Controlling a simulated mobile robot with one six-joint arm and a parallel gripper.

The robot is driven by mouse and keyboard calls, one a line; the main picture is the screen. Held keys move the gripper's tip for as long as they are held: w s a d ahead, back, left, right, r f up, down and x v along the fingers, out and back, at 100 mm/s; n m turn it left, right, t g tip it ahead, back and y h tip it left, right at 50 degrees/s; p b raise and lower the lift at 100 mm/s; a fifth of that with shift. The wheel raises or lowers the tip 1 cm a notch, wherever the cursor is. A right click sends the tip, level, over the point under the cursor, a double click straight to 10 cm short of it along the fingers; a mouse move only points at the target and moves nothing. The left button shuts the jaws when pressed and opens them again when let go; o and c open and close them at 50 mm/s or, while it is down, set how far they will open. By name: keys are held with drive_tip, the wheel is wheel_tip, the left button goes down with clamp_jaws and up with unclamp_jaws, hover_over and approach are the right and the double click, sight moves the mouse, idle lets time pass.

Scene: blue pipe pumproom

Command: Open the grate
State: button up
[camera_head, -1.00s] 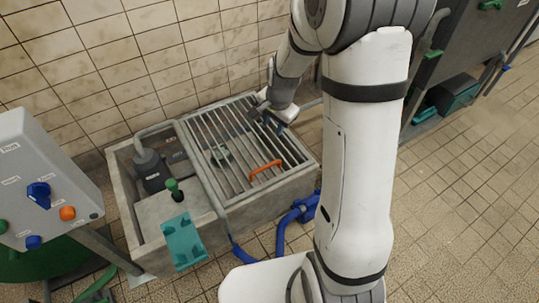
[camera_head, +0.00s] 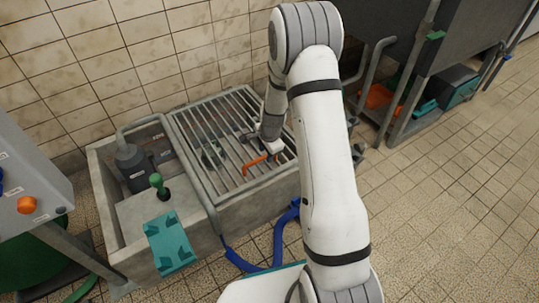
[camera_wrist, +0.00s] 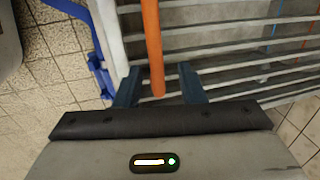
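The grate (camera_head: 213,125) is a grey barred panel lying flat and shut over the right part of a concrete basin. Its orange handle (camera_head: 255,165) sits near the front right of the bars. In the wrist view the orange handle (camera_wrist: 152,45) runs down between my fingers, with a gap on each side. My gripper (camera_wrist: 160,88) is open, its two dark fingers on either side of the handle's end. In the head view my gripper (camera_head: 262,138) is low over the grate beside the handle, partly hidden by my arm.
The concrete basin (camera_head: 110,215) has a pump (camera_head: 132,167), a green-topped valve (camera_head: 158,184) and a teal piece (camera_head: 169,243) at left. Blue hose (camera_head: 243,262) lies in front. A control box stands far left. Tiled floor (camera_head: 440,190) is open at right.

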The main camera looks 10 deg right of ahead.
drive_tip(key=shift+w+f, duration=0.1)
drive_tip(key=shift+f, duration=0.25)
drive_tip(key=shift+c, duration=0.6)
drive_tip(key=shift+r, duration=0.1)
drive_tip(key=c, duration=0.6)
clamp_jaws()
drive_tip(key=shift+w, duration=0.1)
